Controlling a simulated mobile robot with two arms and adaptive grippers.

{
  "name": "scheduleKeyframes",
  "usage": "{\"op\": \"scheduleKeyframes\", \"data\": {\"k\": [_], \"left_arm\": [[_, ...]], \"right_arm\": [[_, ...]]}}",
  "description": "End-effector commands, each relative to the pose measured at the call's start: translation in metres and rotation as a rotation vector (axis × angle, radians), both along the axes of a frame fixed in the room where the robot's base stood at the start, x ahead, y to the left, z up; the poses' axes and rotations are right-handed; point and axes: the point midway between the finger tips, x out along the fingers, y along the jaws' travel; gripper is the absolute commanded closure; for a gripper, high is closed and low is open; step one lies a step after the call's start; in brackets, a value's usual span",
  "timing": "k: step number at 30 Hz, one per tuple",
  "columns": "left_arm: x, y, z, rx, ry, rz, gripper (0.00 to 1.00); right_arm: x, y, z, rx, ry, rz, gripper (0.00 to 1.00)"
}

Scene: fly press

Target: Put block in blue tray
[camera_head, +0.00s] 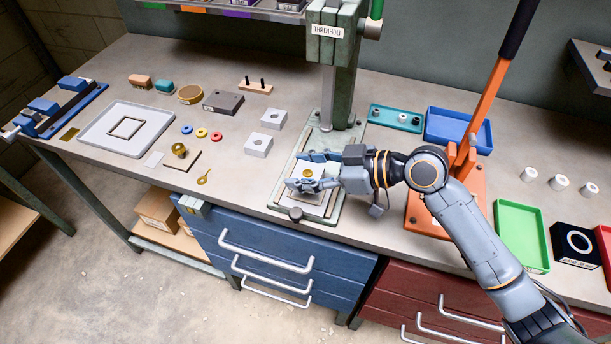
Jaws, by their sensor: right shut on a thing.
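My right gripper (310,171) reaches in from the right over the base of the press (342,90). The blue tray (436,128) lies at the back right of the bench, behind the orange lever, and looks empty. My left gripper is not in view.
An orange lever stand (480,200) rises between gripper and blue tray's right part. A green tray (520,237) lies at right.

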Motion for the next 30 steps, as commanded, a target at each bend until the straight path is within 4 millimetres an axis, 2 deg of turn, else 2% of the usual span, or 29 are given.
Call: {"op": "scheduleKeyframes", "data": {"k": [2, 7, 20, 21, 23, 24, 30], "left_arm": [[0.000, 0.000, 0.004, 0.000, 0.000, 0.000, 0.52], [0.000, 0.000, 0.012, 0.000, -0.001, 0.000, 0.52], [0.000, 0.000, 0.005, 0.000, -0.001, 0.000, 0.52], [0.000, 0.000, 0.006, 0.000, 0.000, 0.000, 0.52], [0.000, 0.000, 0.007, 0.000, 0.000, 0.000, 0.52], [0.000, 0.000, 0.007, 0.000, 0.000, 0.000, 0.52], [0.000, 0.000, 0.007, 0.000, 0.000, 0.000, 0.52]], "right_arm": [[0.007, 0.000, -0.010, 0.003, 0.006, -0.002, 0.88], [0.006, 0.000, -0.030, 0.002, 0.003, -0.002, 0.88], [0.005, 0.000, -0.038, 0.000, 0.001, -0.001, 0.88], [0.005, 0.000, -0.038, -0.001, 0.001, 0.000, 0.44], [0.005, 0.000, -0.037, -0.001, 0.001, 0.000, 0.31], [0.005, 0.000, -0.037, -0.001, 0.001, 0.000, 0.27], [0.005, 0.000, -0.037, 0.000, 0.002, -0.001, 0.27]]}}
